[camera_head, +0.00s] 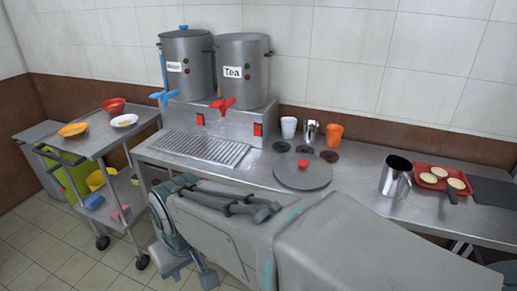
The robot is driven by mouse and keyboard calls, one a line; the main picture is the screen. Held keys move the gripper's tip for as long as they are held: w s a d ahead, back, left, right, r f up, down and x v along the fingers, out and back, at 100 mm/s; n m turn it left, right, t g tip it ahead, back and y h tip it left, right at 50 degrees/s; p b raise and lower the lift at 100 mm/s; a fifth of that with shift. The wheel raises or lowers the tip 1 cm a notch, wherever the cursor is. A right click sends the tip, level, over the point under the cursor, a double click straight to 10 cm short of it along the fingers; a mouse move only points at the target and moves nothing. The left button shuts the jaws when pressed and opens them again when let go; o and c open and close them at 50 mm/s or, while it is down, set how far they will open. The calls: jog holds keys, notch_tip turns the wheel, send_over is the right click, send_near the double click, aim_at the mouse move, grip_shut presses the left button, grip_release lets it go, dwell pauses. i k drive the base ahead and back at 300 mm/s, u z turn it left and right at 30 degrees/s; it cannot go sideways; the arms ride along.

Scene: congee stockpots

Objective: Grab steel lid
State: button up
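A round grey steel lid (300,179) with a red knob (303,163) lies flat on the steel counter, right of the drip grate. Small dark discs lie close behind it. A stockpot marked "Tea" (243,85) with a red tap stands at the back. Left of it, another stockpot (187,78) has a blue tap and a lid with a blue knob. My grey arm fills the bottom of the view, in front of the lid.
A white cup (288,127), a steel cup (309,131) and an orange cup (334,135) stand behind the lid. Right are a steel jug (395,178) and a red tray (424,166) with round pale items. A cart (88,142) with bowls stands left.

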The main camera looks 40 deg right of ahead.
aim_at(305, 170)
jog(key=z, duration=0.75)
jog(key=i, duration=0.75)
jog(key=z, duration=1.15)
jog(key=i, duration=0.25)
jog(key=z, duration=0.2)
